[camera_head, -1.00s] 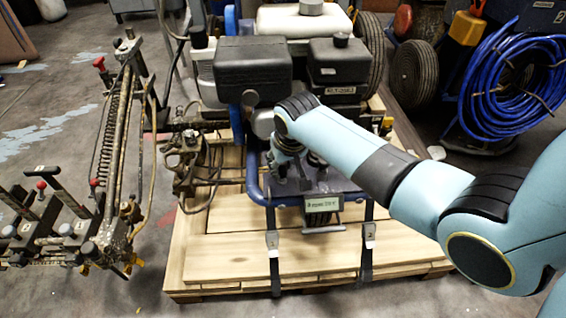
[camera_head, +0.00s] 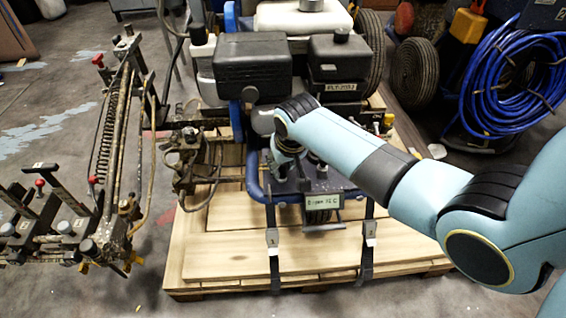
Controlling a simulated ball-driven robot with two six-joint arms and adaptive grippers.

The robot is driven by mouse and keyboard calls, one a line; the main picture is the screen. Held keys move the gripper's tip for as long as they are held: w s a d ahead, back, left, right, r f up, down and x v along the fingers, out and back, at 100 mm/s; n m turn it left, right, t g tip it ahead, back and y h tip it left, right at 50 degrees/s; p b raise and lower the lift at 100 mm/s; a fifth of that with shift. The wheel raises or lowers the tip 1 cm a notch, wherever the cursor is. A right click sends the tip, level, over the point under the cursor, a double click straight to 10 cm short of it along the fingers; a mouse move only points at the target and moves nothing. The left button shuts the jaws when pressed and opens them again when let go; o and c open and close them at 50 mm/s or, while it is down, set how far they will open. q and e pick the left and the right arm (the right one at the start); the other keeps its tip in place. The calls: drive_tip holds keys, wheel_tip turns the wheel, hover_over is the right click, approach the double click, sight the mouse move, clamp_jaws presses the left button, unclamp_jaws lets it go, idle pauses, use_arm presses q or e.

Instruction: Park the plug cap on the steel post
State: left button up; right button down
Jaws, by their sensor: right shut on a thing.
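My right arm comes in from the right, and its gripper (camera_head: 290,178) points down over the front deck of the line striper (camera_head: 252,68). The gripper is small and partly hidden by its own wrist. It is shut, low over the dark plate (camera_head: 338,187) behind the green-white label. The plug cap in its jaws is too small and covered to make out. I cannot tell the steel post apart from the small dark fittings around the gripper. My left gripper is not in view.
The striper stands on a wooden pallet (camera_head: 205,262), with two straps hanging at its front. A spring-and-lever assembly (camera_head: 110,150) stands at the left. A coiled blue hose (camera_head: 515,80) is at the upper right. Bare floor shows left of the pallet.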

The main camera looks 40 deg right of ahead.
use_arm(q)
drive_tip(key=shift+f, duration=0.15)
use_arm(e)
drive_tip(key=shift+f, duration=0.25)
drive_tip(key=c, duration=0.7)
unclamp_jaws()
drive_tip(key=shift+r+p, duration=0.6)
drive_tip(key=shift+r, duration=0.05)
use_arm(q)
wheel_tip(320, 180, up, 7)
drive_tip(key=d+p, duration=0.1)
drive_tip(key=p, duration=0.6)
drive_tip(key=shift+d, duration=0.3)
use_arm(e)
drive_tip(key=v, duration=0.5)
drive_tip(key=shift+s+a+r, duration=0.1)
drive_tip(key=shift+s+r, duration=0.2)
drive_tip(key=shift+s, duration=0.05)
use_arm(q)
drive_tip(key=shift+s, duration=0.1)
